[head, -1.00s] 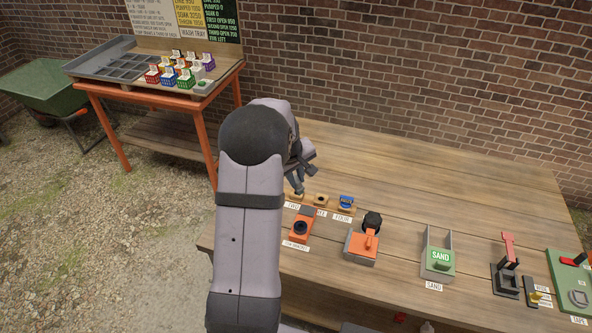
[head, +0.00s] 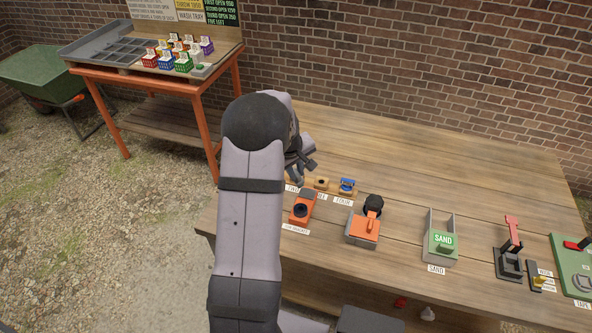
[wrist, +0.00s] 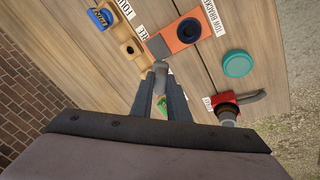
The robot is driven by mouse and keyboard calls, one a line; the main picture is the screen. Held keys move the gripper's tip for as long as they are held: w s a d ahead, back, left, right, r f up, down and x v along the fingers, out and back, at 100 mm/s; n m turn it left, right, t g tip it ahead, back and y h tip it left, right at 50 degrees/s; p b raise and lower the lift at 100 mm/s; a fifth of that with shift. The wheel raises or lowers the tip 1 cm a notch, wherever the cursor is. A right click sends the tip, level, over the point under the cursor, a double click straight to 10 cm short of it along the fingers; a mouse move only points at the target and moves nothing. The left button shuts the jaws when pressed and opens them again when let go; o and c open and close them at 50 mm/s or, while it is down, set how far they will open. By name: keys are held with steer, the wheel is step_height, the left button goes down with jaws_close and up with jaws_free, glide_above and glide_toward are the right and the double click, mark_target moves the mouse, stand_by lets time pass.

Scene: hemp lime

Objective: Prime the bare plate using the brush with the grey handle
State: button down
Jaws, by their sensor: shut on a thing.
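My gripper (head: 300,175) is over the left part of the bench, close to the row of small wooden holders. In the wrist view, the fingers (wrist: 161,80) are shut on a grey cylindrical piece (wrist: 161,70), which looks like the grey handle of the brush. Its bristles cannot be made out. A small green patch (wrist: 164,103) shows between the fingers; I cannot tell what it belongs to. The holder labelled FOUR carries a blue-topped item (head: 347,185), seen also in the wrist view (wrist: 103,17). I cannot pick out the bare plate in either view.
On the bench (head: 420,150) stand an orange block with a dark round top (head: 301,207), an orange-and-grey box (head: 364,227) and a SAND bin (head: 441,240). The wrist view shows a teal disc (wrist: 238,64) and a red-and-black item (wrist: 228,108). The bench's back is clear.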

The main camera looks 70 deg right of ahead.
step_height(320, 180, down, 2)
steer(key=shift+f+b, duration=0.1)
steer(key=shift+b, duration=0.45)
steer(key=shift+s+f, duration=0.2)
steer(key=shift+s, duration=2.95)
steer(key=shift+w+f+b, duration=0.15)
steer(key=shift+w+b, duration=0.35)
steer(key=shift+w, duration=2.65)
steer(key=shift+s+d, duration=0.1)
steer(key=shift+s, duration=0.45)
steer(key=shift+s+p, duration=0.85)
steer(key=shift+s, duration=1.85)
steer(key=shift+w+b, duration=0.45)
steer(key=shift+w, duration=2.9)
step_height(320, 180, up, 8)
steer(key=p, duration=0.5)
steer(key=shift+s+p, duration=0.1)
steer(key=shift+p, duration=0.3)
